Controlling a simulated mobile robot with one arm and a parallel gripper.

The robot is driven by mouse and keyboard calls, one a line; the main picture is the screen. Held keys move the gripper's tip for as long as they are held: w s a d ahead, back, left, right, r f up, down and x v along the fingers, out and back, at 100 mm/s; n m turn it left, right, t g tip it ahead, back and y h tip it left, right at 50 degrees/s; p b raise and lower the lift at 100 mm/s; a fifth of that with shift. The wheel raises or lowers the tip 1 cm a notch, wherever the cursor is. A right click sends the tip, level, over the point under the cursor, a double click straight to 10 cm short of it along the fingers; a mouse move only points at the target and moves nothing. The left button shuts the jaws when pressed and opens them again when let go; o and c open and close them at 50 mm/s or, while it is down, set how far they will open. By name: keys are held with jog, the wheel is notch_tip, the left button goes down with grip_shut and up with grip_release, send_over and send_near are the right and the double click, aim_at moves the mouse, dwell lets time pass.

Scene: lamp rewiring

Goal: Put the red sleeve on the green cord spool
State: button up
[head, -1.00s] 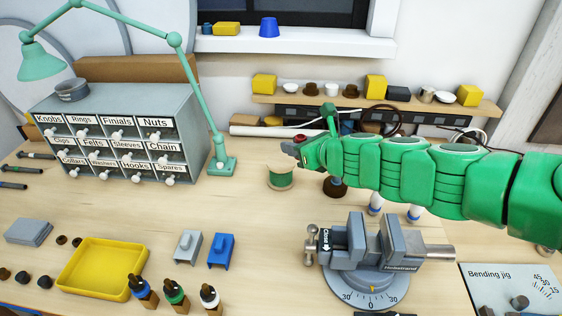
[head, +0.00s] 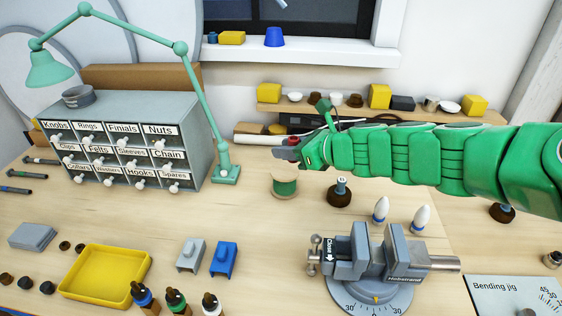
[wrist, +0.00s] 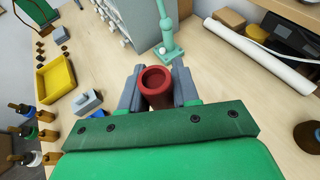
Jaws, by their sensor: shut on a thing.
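My gripper (wrist: 158,90) is shut on the red sleeve (wrist: 157,80), an open-topped tube seen from above in the wrist view. In the head view the gripper (head: 285,149) is at the end of the green arm, with only a bit of red showing at its tip. The green cord spool (head: 284,187) stands upright on the bench, with pale wooden ends. In the head view it appears just below the gripper tip, with a gap between them. The spool is not visible in the wrist view.
A brown-based post (head: 340,192) stands right of the spool. The grey vise (head: 368,255) is nearer on the right. The lamp base (head: 226,174) and drawer cabinet (head: 130,140) are to the left. Bare bench lies around the spool.

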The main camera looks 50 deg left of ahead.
jog(key=w+a+f, duration=0.2)
jog(key=a, duration=0.2)
send_over(281, 168)
jog(key=d, duration=0.1)
jog(key=f, duration=0.2)
jog(key=s+f, duration=0.1)
jog(key=f, duration=0.1)
jog(key=shift+f, duration=0.4)
jog(key=shift+w+a+f, duration=0.45)
jog(key=shift+a+f, duration=0.1)
jog(key=shift+f, duration=1.65)
jog(key=o, duration=1)
jog(key=shift+f, duration=0.1)
